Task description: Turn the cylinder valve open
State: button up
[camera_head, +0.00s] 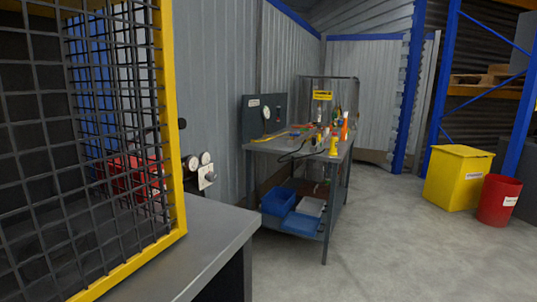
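I cannot make out a cylinder valve for certain. Behind the yellow-framed mesh cage (172,130) at the left, red shapes (130,175) show partly through the wire, and I cannot tell what they are. Just right of the cage is a small fitting with two round gauges (198,160) and a pale block with a dark knob. My gripper is not in view.
A grey bench top (205,245) carries the cage. Beyond it stands a workbench (328,165) with bottles, a gauge panel (264,115) and blue trays (278,201) below. A yellow bin (457,178) and red bucket (498,200) stand right. The floor between is clear.

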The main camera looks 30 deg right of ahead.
aim_at(183, 159)
jog(key=z, duration=0.3)
jog(key=i+l+u, duration=0.2)
jog(key=i+l, duration=0.65)
jog(key=i+l+u, duration=0.2)
jog(key=i+l, duration=0.75)
